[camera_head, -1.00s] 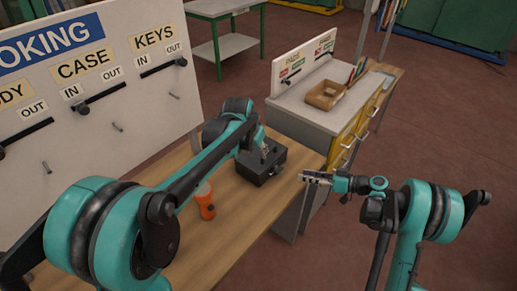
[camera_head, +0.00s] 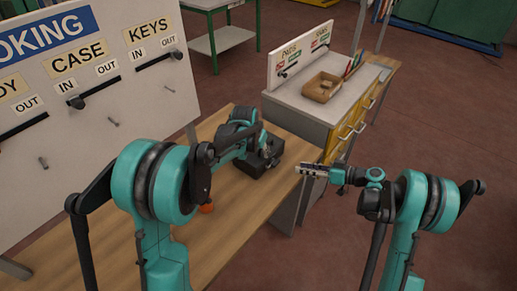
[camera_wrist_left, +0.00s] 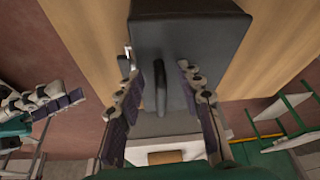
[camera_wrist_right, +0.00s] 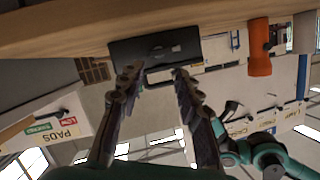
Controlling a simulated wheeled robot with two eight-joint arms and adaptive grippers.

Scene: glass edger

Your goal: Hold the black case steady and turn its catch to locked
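The black case (camera_head: 257,166) lies on the wooden workbench; it also shows in the left wrist view (camera_wrist_left: 195,30) and the right wrist view (camera_wrist_right: 190,45). In the left wrist view a dark upright bar (camera_wrist_left: 160,88) on the case stands between the spread fingers of my left gripper (camera_wrist_left: 158,85), without visible contact. The left gripper is open, over the case. In the right wrist view a small catch-like part (camera_wrist_right: 160,52) shows on the case's face; its setting is too small to tell. My right gripper (camera_head: 304,168) is open and empty, apart from the case, to its right.
An orange object (camera_wrist_right: 260,50) stands on the bench (camera_head: 215,250) near the case, mostly hidden by my left arm in the head view. A board with labelled sliders (camera_head: 90,90) stands behind the bench.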

